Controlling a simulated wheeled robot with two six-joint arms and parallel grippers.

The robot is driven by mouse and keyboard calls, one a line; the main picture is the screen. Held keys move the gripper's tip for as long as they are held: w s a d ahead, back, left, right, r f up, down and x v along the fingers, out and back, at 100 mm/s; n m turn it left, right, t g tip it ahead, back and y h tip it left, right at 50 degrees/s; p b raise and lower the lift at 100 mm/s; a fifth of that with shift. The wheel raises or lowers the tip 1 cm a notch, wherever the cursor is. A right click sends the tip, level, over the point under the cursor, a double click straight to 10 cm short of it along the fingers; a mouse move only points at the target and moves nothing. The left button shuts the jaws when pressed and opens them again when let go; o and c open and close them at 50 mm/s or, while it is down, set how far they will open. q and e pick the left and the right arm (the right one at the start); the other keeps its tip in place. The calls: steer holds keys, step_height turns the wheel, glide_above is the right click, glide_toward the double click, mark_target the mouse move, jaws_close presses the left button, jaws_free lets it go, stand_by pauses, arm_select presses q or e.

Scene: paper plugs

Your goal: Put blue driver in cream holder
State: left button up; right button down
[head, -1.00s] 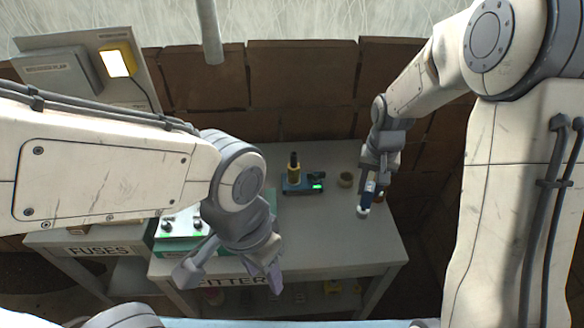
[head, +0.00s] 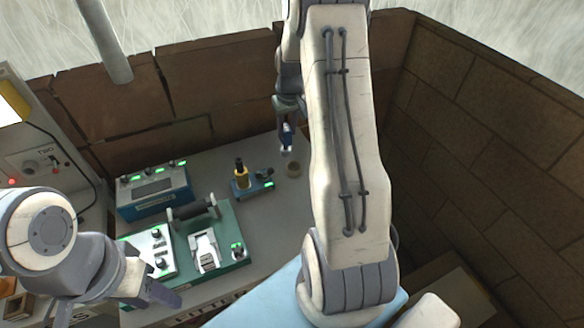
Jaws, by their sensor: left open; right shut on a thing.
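My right gripper (head: 287,122) points down over the back of the bench and is shut on the blue driver (head: 287,134). My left gripper (head: 115,302) is open and empty at the lower left, in front of the green board.
A dark-and-yellow tool stands in a blue base (head: 252,188) left of the holder. A blue instrument box (head: 155,190) and a green board (head: 228,228) fill the bench's left. A brick wall (head: 480,150) rises at the right. My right arm hides the bench's right part.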

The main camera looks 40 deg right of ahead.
step_height(320, 180, down, 10)
steer(key=d+p, duration=0.2)
steer(key=p, duration=0.1)
steer(key=shift+s+d, duration=0.3)
steer(key=shift+d, duration=0.1)
steer(key=c, duration=0.6)
jaws_free()
steer(key=shift+f, duration=0.1)
